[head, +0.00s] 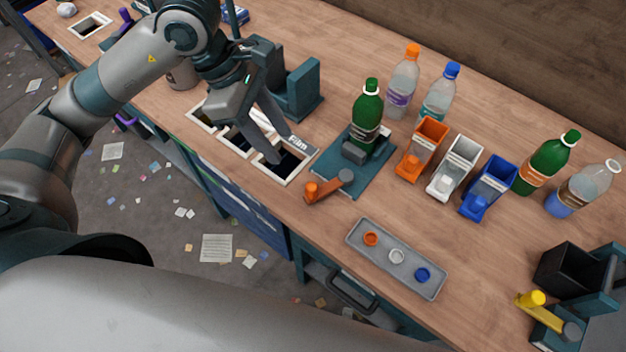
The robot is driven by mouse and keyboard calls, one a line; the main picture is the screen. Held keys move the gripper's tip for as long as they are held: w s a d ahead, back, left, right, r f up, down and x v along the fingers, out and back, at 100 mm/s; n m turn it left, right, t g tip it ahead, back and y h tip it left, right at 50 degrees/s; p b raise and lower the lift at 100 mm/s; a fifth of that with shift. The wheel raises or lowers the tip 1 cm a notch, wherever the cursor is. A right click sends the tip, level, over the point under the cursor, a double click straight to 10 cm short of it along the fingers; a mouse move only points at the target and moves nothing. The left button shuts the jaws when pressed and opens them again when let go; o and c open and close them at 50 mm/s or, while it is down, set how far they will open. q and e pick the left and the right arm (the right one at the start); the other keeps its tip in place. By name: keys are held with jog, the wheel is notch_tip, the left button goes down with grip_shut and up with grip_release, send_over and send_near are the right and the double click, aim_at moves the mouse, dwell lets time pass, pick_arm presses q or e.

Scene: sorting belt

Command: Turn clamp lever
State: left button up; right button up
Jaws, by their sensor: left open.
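A clamp with a teal base plate (342,181) stands on the bench and holds a green bottle (368,112) upright beside a dark grey jaw block (355,152). Its orange lever (325,188) has a round grey pivot at one end and an orange knob at the other, pointing left toward the bench's front edge. My left gripper (279,142) is open and empty, pointing down over the bin openings, left of the clamp and apart from the lever. A second, yellow lever (545,312) is on a device at the lower right. My right gripper is not in view.
Framed bin openings (297,178) lie under my left gripper. Orange (423,146), white (455,166) and blue (489,186) dispensers stand right of the clamp. A grey tray (372,262) holds three caps. Several bottles stand behind. A black box (562,267) is at the right.

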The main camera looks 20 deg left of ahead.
pick_arm(q)
jog(key=p, duration=0.4)
send_near(310, 186)
jog(key=x, duration=0.9)
jog(key=shift+d, duration=0.15)
jog(key=shift+d+f+p, duration=0.2)
jog(key=shift+f+p, duration=0.1)
jog(key=shift+f, duration=0.4)
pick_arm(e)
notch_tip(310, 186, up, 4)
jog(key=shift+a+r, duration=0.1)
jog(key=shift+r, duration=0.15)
pick_arm(q)
grip_shut()
